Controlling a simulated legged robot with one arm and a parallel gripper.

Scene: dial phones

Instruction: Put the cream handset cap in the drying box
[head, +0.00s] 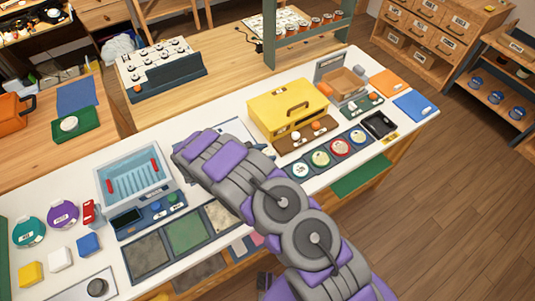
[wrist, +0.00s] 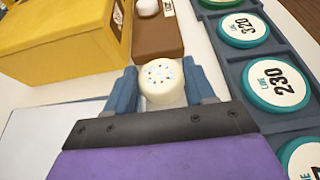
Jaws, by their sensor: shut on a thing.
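The cream handset cap (wrist: 161,78), round with small coloured specks or holes on its top, sits between the two blue fingers of my gripper (wrist: 160,86) in the wrist view. The fingers are shut on its sides. In the head view my arm hides most of the gripper and the cap. A yellow box (head: 290,106) with a dark slot stands beyond my gripper; it also shows at the upper left of the wrist view (wrist: 55,38). A pale blue open box (head: 135,178) with red clips and a ribbed floor stands left of my arm. I cannot tell which is the drying box.
A brown block (head: 293,141) with small caps stands before the yellow box. A dark tray (head: 341,165) of round labelled lids lies right of my gripper. A cardboard-coloured box (head: 343,80) stands farther right. Textured mats (head: 187,230) lie before the blue box.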

